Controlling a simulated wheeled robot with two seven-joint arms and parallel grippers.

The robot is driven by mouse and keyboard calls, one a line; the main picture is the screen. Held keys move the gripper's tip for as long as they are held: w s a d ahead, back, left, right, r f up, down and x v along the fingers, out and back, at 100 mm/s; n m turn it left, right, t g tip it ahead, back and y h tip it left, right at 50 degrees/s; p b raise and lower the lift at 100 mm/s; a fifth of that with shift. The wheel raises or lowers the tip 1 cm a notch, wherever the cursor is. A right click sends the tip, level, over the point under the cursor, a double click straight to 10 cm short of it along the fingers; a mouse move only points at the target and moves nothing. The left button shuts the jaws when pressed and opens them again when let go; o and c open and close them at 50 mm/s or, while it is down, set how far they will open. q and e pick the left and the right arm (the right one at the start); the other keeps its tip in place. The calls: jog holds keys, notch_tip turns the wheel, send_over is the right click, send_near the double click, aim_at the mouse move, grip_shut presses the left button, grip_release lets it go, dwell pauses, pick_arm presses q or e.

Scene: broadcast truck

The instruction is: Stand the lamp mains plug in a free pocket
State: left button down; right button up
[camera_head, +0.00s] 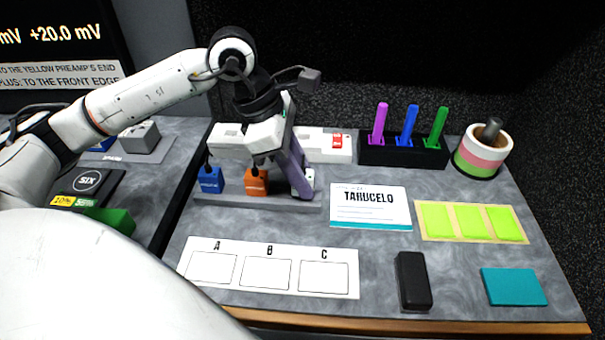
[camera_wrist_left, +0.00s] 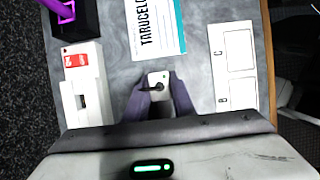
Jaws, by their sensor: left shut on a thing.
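My left gripper (camera_head: 303,190) points down at the right end of a low grey rack (camera_head: 228,200). Its purple fingers are shut on a white plug (camera_head: 309,178), which lies between them in the left wrist view (camera_wrist_left: 158,80) with a dark cord on its top. The plug is right at the rack's right end; whether it is seated in a pocket or just above it, I cannot tell, as the fingers hide its lower part. A blue plug (camera_head: 210,181) and an orange plug (camera_head: 256,183) stand in the rack to the left. My right gripper is not in view.
A white power strip (camera_head: 325,157) with a red switch lies behind the rack. The TARUCELO card (camera_head: 370,222) lies close on the right. The A-B-C card (camera_head: 228,285) is in front. A black pen holder (camera_head: 405,155) and striped cup (camera_head: 483,155) stand at the back.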

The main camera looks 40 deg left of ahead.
pick_arm(q)
jog(key=shift+f, duration=0.4)
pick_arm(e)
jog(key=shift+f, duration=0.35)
pick_arm(q)
jog(key=c, duration=1.4)
grip_release()
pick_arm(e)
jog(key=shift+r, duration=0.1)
pick_arm(q)
jog(key=shift+a+r, duration=0.25)
jog(key=shift+r, duration=0.35)
jog(key=v, duration=0.9)
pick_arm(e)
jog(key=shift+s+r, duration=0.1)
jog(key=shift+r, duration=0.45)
pick_arm(q)
jog(key=shift+s+d, duration=0.1)
jog(key=shift+s, duration=0.05)
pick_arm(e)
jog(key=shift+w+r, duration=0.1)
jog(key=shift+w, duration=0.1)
